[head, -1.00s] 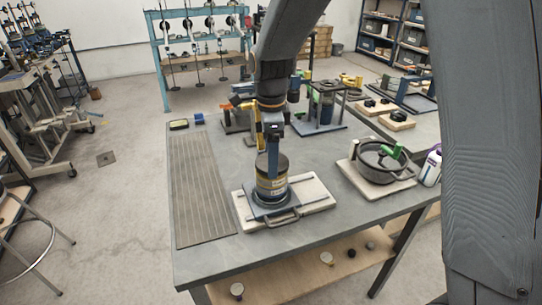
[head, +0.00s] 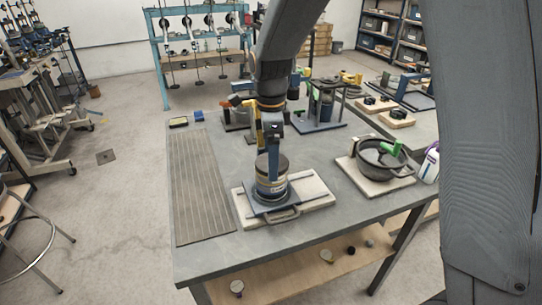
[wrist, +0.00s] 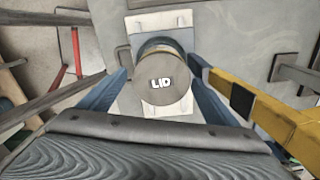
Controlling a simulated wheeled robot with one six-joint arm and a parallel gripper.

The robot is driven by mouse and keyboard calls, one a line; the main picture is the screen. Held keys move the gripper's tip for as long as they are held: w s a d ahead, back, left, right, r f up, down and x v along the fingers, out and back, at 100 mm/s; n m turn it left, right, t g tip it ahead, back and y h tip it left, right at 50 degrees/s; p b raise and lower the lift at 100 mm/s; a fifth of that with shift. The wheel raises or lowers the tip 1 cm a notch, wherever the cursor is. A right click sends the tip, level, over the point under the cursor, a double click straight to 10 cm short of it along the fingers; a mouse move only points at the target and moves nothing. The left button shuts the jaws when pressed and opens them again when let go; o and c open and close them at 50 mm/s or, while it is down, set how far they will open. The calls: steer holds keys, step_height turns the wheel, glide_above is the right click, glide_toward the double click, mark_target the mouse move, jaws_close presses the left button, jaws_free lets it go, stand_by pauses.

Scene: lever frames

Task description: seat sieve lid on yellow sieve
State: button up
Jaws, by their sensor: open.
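The sieve lid (wrist: 163,85), a round grey disc marked "LID", lies on top of the sieve stack. It also shows in the head view (head: 266,163). The stack (head: 271,186) is a short cylinder with a pale label, standing upright on a blue plate (head: 268,210) with a front handle. Which part is the yellow sieve, I cannot tell clearly. My gripper (wrist: 160,68) is open, its blue fingers on either side of the lid in the wrist view. In the head view my gripper (head: 272,162) hangs over the stack and hides part of it. Whether a finger touches the lid cannot be told.
The blue plate rests on a pale board (head: 312,190). A ribbed grey mat (head: 200,185) lies to the left. A dark pot (head: 385,160) with a green handle stands to the right, beside a white bottle (head: 430,165). Fixtures crowd the back; the table's front is clear.

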step_height(320, 180, up, 6)
steer(key=shift+w+r+b, duration=0.15)
steer(key=shift+r+b, duration=0.05)
steer(key=shift+b, duration=0.75)
steer(key=shift+r, duration=0.7)
steer(key=shift+s, duration=0.2)
